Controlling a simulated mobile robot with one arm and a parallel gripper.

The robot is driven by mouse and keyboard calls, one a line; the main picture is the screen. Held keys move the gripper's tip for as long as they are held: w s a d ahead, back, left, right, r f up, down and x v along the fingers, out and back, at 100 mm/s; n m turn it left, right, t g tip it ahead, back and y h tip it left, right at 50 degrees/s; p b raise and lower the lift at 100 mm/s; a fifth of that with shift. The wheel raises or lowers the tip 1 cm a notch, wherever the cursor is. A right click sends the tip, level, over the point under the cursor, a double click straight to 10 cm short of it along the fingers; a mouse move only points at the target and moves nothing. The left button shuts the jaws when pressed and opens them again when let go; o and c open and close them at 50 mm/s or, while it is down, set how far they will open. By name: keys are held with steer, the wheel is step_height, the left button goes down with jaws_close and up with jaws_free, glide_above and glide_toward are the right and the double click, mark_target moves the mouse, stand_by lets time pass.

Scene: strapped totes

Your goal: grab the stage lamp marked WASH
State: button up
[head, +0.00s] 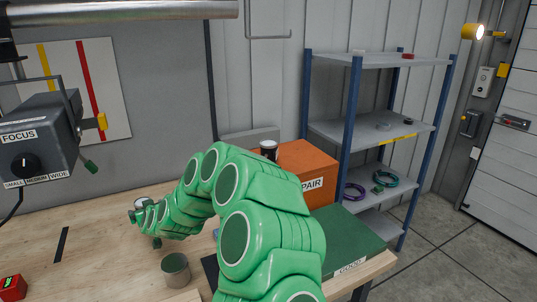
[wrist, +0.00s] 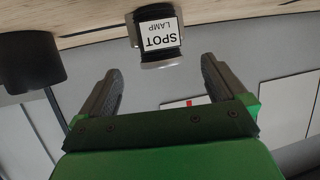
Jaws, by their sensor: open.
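In the wrist view, which is upside down, a dark lamp (wrist: 153,14) with a white label (wrist: 160,35) reading SPOT LAMP stands on the wooden bench (wrist: 90,20). My gripper (wrist: 159,70) is open, and this lamp lies ahead, between the lines of the two fingers, with nothing held. In the head view my green arm reaches over the bench, and the gripper end (head: 147,218) is small and partly hidden. A grey-green cylinder (head: 175,270) stands on the bench near the arm; no label shows on it. I see no label reading WASH in either view.
A grey unit marked FOCUS (head: 40,135), with a knob, hangs at the left. An orange box (head: 300,168) ending in PAIR and a green box (head: 335,243) marked GOOD sit right of my arm. A blue-framed shelf (head: 385,130) stands behind. The bench's left is mostly clear.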

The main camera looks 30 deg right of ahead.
step_height(320, 180, up, 25)
steer(key=s+d+g, duration=0.1)
steer(key=s+d, duration=0.1)
steer(key=d, duration=1.3)
steer(key=s+d, duration=0.2)
steer(key=d, duration=1.2)
steer(key=s+d+n+y, duration=0.1)
steer(key=s+d, duration=0.5)
steer(key=d, duration=0.3)
steer(key=s+d, duration=0.5)
steer(key=d, duration=0.3)
glide_toward(275, 147)
steer(key=shift+x, duration=1.2)
steer(key=shift+w+a+f, duration=0.1)
steer(key=shift+w+f, duration=0.1)
steer(key=shift+f, duration=0.2)
steer(key=shift+x, duration=3.75)
steer(key=shift+w+r, duration=0.1)
steer(key=shift+r, duration=0.15)
